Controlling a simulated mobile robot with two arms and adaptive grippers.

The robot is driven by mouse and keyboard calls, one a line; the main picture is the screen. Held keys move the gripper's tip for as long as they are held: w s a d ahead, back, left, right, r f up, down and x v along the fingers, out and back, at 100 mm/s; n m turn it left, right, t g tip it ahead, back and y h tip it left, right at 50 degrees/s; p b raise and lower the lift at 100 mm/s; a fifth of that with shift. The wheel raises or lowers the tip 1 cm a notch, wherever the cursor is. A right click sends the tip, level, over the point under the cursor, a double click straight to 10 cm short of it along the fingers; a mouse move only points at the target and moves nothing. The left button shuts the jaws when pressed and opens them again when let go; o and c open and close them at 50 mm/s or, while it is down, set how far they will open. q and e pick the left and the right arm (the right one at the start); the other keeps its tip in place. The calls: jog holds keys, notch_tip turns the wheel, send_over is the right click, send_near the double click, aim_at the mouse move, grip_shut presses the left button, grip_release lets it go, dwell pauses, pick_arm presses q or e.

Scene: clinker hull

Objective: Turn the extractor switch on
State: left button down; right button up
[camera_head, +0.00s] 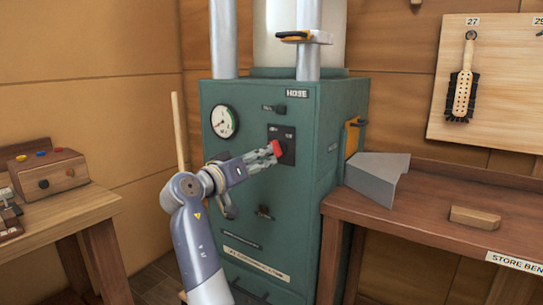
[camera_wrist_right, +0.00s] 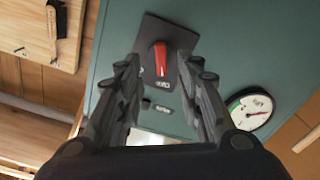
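The extractor switch is a red handle (camera_head: 278,149) on a dark plate (camera_head: 288,133) on the front of the green cabinet (camera_head: 311,185). My right gripper (camera_head: 268,154) is at the switch, its fingertips close to the red handle. In the right wrist view the red handle (camera_wrist_right: 161,60) lies between the tips of the two open fingers (camera_wrist_right: 158,68), with a gap on each side. The handle runs roughly upright in that view. The small labels on the plate are too blurred to read. My left gripper is not in view.
A pressure gauge (camera_head: 224,121) sits left of the switch. Small controls (camera_head: 265,212) are lower on the cabinet. A bench with a grey angled block (camera_head: 376,175) and a wooden block (camera_head: 475,217) stands right. A table with a control box (camera_head: 48,173) stands left.

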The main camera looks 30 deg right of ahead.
aim_at(275, 152)
jog(key=x, duration=0.6)
jog(key=shift+w+d, duration=0.2)
jog(key=shift+d, duration=0.05)
grip_shut()
